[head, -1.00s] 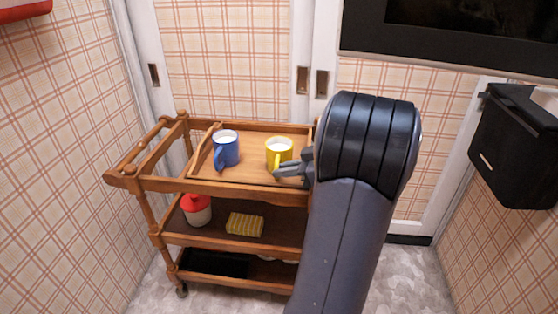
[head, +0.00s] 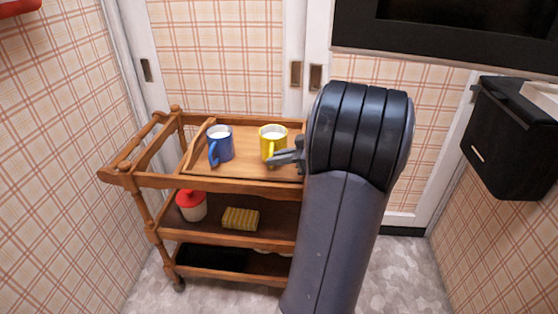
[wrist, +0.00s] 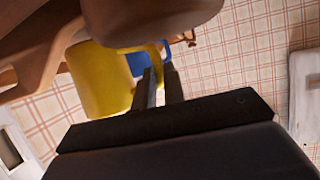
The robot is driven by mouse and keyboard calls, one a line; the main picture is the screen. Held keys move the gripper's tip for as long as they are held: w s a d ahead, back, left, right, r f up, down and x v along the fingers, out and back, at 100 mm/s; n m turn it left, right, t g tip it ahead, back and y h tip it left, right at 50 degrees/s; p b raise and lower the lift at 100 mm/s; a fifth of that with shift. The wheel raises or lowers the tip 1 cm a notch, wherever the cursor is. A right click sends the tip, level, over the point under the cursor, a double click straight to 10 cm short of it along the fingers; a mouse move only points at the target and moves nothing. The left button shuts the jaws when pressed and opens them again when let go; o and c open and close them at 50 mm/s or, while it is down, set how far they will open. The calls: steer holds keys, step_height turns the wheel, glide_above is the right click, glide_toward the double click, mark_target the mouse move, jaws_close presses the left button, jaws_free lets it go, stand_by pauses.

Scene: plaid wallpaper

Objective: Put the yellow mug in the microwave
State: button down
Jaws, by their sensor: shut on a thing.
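The yellow mug (head: 269,138) is just above the wooden cart's top tray, right of the blue mug. My gripper (head: 293,153) comes in from the right and is shut on the mug's handle. In the wrist view the yellow mug (wrist: 98,80) is left of my fingers (wrist: 160,85), which meet its handle. The mug looks upright and slightly raised, though its gap to the tray is hard to judge. A dark appliance (head: 440,52) with a black window, possibly the microwave, is at the upper right, cut off by the frame.
The blue mug (head: 220,146) stands on the cart's tray (head: 243,166). A red-lidded jar (head: 191,206) and a yellow sponge (head: 240,219) are on the middle shelf. A black box (head: 510,140) hangs on the right. My arm hides the cart's right end.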

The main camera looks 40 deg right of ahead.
step_height(320, 180, up, 8)
steer(key=p, duration=0.2)
stand_by(0.5)
